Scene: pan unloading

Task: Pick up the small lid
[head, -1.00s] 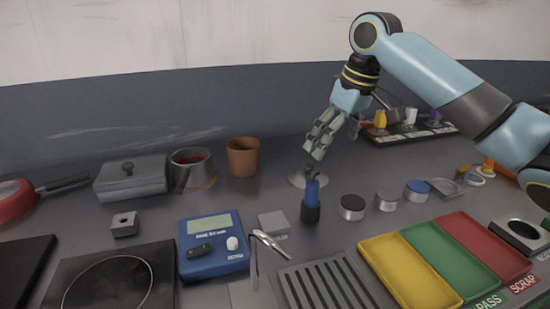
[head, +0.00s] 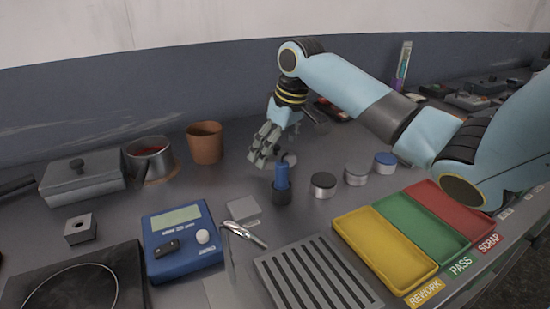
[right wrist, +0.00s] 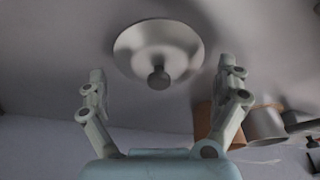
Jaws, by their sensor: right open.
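The small lid (right wrist: 150,50) is a round, shiny metal disc with a dark knob. It lies on the bench in the right wrist view, knob toward the camera. In the head view it is mostly hidden behind the blue-handled tool and my fingers. My right gripper (head: 260,158) is open and empty, low over the bench beside the lid. In the right wrist view its fingers (right wrist: 161,70) stand apart, on either side of the knob, with no visible contact. My left gripper is not in view.
A blue-handled tool (head: 282,177) stands upright in a dark holder just in front of the lid. Round tins (head: 323,185) stand to the right. A brown cup (head: 204,143) and a pot (head: 150,160) stand to the left. Coloured trays (head: 385,245) lie at front right.

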